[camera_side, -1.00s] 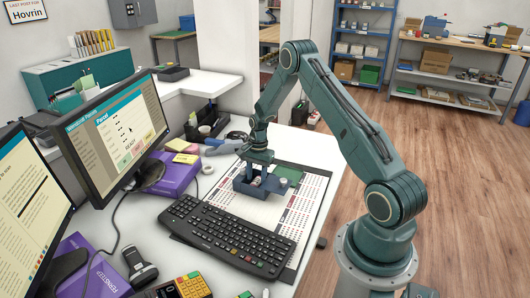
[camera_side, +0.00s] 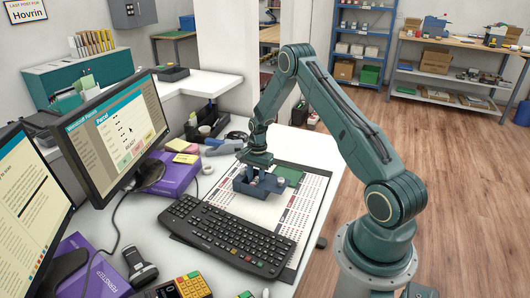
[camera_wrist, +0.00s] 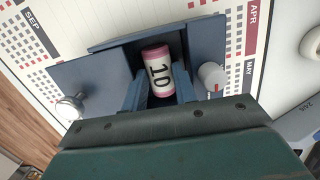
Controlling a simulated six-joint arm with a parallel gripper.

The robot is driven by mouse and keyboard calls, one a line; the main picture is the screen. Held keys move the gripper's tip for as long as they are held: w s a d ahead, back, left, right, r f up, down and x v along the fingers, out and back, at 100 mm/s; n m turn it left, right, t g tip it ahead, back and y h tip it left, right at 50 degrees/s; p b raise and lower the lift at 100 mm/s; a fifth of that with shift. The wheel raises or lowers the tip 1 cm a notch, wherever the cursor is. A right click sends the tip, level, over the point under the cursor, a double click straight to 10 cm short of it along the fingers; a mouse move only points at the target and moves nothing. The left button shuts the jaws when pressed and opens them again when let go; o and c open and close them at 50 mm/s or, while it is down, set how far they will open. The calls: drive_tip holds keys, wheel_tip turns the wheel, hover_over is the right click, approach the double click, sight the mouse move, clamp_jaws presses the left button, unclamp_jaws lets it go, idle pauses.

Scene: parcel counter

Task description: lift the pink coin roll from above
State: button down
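The pink coin roll (camera_wrist: 157,72), with a white band marked "10", lies in the dark recess of a blue-grey holder (camera_wrist: 92,84). In the side view the holder (camera_side: 246,188) rests on the calendar sheet, and the roll cannot be made out there. My gripper (camera_wrist: 160,88) points down over the holder. Its two blue-grey fingers stand apart, one on each side of the lower part of the roll, with gaps showing beside it. In the side view my gripper (camera_side: 257,170) is low over the holder and its fingertips are hidden.
A silver knob (camera_wrist: 70,107) and a light grey knob with a red mark (camera_wrist: 212,78) stand on either side of the recess. A keyboard (camera_side: 230,235) lies in front of the holder. A white tape roll (camera_wrist: 311,46) is at the right edge of the wrist view.

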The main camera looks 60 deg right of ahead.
sight(256, 180)
drive_tip(key=shift+s+f, duration=0.2)
drive_tip(key=shift+s, duration=0.1)
wheel_tip(256, 180, up, 20)
drive_tip(key=shift+w, duration=0.2)
idle(0.6)
idle(0.5)
